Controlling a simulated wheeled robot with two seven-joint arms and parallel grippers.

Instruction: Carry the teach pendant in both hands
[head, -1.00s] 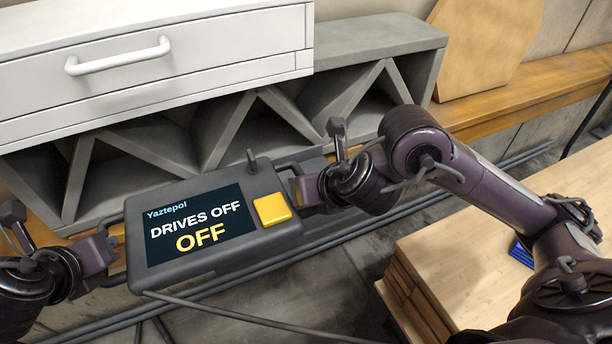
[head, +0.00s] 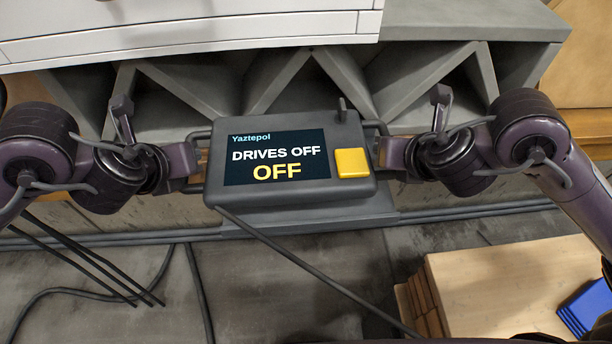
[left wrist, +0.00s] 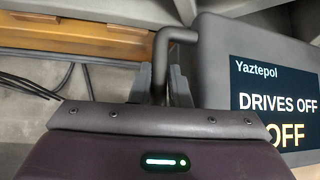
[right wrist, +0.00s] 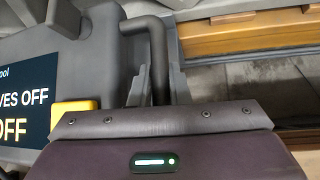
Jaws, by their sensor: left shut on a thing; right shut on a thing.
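The teach pendant (head: 290,196) is a dark grey box held up roughly level in the middle of the head view. Its screen reads "Yaztepol, DRIVES OFF, OFF", and a yellow button (head: 352,163) sits right of the screen. My left gripper (head: 194,164) is shut on the pendant's left handle; this handle also shows in the left wrist view (left wrist: 162,62). My right gripper (head: 384,158) is shut on the right handle, which also shows in the right wrist view (right wrist: 158,60). The fingertips are partly hidden. A cable (head: 300,262) hangs from the pendant's lower left corner.
Behind the pendant stands a grey truss-like concrete piece (head: 520,22), with a white drawer unit (head: 200,35) above it. A light wooden slab stack (head: 490,285) with a blue object (head: 587,305) is at lower right. Dark cables (head: 75,262) cross the grey floor.

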